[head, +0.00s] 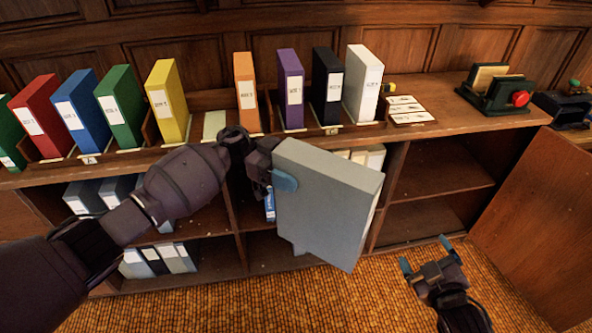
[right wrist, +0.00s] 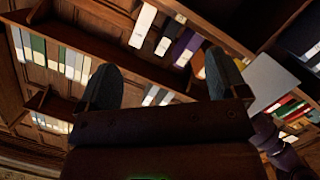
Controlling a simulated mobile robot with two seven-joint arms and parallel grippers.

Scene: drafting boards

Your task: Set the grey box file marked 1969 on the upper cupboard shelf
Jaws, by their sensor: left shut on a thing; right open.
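A large grey box file (head: 325,205) is held tilted in front of the cupboard. No 1969 marking shows on the faces in view. My left gripper (head: 283,178) is shut on its left edge, with a blue fingertip against its broad face. The box file hides much of the cupboard's middle section. The upper cupboard shelf (head: 440,183) is bare in the right section; in the left section grey files (head: 85,197) stand on it. My right gripper (head: 426,254) is open and empty, low at the right; its spread fingers show in the right wrist view (right wrist: 163,88).
Coloured binders, including a white one (head: 362,85), line the worktop. A card tray (head: 408,110) and a dark green device (head: 497,92) stand to their right. An open cupboard door (head: 540,215) stands at the right. The lower right compartment (head: 415,222) looks empty.

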